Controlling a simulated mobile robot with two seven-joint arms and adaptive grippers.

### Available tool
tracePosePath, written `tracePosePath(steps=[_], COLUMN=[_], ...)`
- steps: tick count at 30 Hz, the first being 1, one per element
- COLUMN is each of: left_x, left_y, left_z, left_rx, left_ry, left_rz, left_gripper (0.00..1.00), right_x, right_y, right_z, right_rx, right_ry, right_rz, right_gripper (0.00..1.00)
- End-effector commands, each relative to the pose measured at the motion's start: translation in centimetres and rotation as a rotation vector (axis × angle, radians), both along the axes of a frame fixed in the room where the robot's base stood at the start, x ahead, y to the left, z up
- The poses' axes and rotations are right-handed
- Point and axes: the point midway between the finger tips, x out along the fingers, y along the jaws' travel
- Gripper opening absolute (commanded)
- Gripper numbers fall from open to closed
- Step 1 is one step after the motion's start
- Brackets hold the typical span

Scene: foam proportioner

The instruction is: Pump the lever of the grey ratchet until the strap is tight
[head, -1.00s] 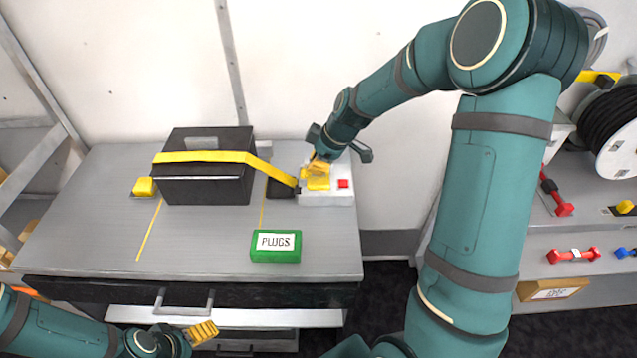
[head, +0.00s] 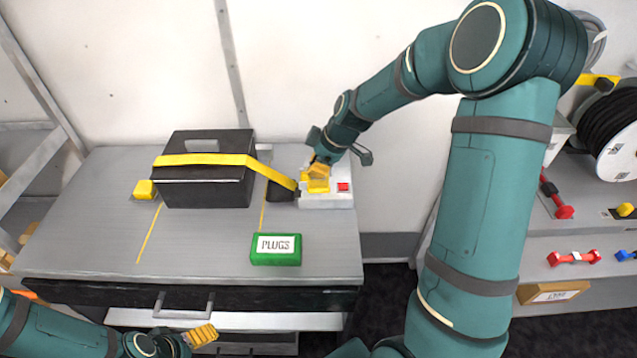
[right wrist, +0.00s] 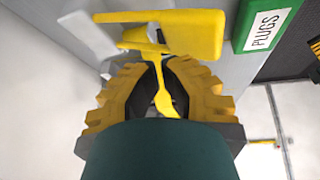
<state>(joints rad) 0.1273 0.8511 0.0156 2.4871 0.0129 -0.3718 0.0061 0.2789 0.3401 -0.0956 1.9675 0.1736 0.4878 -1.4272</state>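The grey ratchet (head: 325,201) is a pale box with a red button (head: 343,187) at the right end of the bench. The yellow strap (head: 205,159) runs over a black case (head: 205,190) and down to the ratchet's left side. My right gripper (head: 318,172) is at the top of the ratchet, by its yellow lever. In the right wrist view, its fingers (right wrist: 160,66) close in on a thin yellow stem of the lever (right wrist: 158,80), with a wide yellow block (right wrist: 190,33) just beyond. My left gripper (head: 200,334) is low in front of the bench, seen side-on.
A green PLUGS box (head: 276,249) sits on the grey bench top (head: 200,245), left of and nearer than the ratchet. A yellow block (head: 145,189) is at the strap's left end. A shelf with red dumbbell-shaped parts (head: 574,257) and a cable reel (head: 612,130) stands right.

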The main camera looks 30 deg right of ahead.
Motion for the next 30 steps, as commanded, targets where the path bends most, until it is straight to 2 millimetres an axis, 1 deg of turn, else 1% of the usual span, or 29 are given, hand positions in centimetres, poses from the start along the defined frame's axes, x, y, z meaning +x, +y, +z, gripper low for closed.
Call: tracePosePath(steps=[10, 20, 30], left_x=[0.0, 0.0, 0.0], left_y=[0.0, 0.0, 0.0], left_z=[-0.1, -1.4, -1.3], left_rx=[0.0, 0.0, 0.0], left_ry=[0.0, 0.0, 0.0], left_rz=[0.0, 0.0, 0.0], left_gripper=[0.86, 0.86, 0.86], right_x=[0.0, -0.2, -0.3], right_y=[0.0, 0.1, 0.1], right_z=[-0.1, -0.9, -0.8], right_rx=[0.0, -0.001, 0.0], right_ry=[0.0, -0.001, 0.0], right_rz=[0.0, 0.0, 0.0], right_gripper=[0.0, 0.0, 0.0])
